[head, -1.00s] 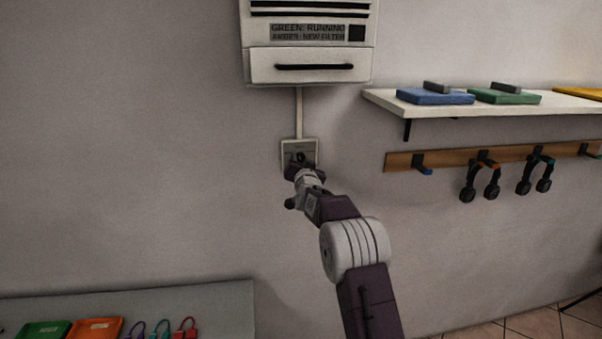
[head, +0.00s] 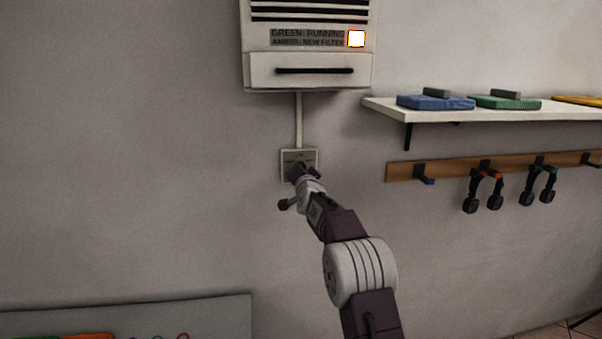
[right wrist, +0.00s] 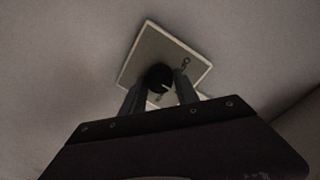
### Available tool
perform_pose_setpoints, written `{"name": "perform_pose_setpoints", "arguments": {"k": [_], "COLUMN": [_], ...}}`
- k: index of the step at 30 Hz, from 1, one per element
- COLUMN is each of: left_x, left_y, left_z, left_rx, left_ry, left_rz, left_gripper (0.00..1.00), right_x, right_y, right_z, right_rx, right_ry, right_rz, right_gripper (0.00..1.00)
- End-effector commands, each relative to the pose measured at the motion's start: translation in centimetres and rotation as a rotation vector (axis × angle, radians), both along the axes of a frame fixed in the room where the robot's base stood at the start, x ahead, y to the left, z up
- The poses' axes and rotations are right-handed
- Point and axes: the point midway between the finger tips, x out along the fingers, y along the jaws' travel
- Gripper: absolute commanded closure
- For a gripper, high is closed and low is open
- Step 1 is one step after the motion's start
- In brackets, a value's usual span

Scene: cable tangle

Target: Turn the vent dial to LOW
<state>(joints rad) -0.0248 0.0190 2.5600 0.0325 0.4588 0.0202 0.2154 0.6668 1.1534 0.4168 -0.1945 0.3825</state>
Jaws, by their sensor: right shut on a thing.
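The vent dial is a black round knob (right wrist: 158,75) on a pale square wall plate (head: 299,155). In the right wrist view the plate (right wrist: 150,45) looks tilted, and a small pale mark shows on the knob. My right gripper (right wrist: 162,82) is shut on the knob, one finger at each side. In the head view my right gripper (head: 299,170) covers the knob and the plate's lower part. My left gripper is not in view.
A thin conduit (head: 298,120) joins plate and vent unit. To the right are a white shelf (head: 480,112) with coloured flat items and a hook rail (head: 455,170) with headphones. A grey surface (head: 200,315) lies low left. The wall left of the dial is bare.

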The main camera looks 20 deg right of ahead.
Motion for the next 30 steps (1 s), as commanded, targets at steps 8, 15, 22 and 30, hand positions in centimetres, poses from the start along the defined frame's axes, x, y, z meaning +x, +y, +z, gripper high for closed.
{"name": "perform_pose_setpoints", "arguments": {"k": [8, 15, 22, 30], "left_x": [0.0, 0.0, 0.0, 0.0], "left_y": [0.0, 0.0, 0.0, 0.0], "left_z": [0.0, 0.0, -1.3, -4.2], "left_rx": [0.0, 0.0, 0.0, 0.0], "left_ry": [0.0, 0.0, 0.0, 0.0], "left_rz": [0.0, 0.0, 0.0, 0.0], "left_gripper": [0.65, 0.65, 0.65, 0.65], "right_x": [0.0, 0.0, -1.2, -6.2], "right_y": [-0.1, 0.0, 0.3, 1.8], "right_z": [0.2, 0.1, -0.2, 0.1], "right_rx": [-0.002, -0.002, -0.003, -0.002], "right_ry": [-0.003, -0.002, -0.002, -0.004], "right_rz": [-0.002, -0.001, 0.0, 0.0], "right_gripper": [0.44, 0.42, 0.42, 0.42]}}
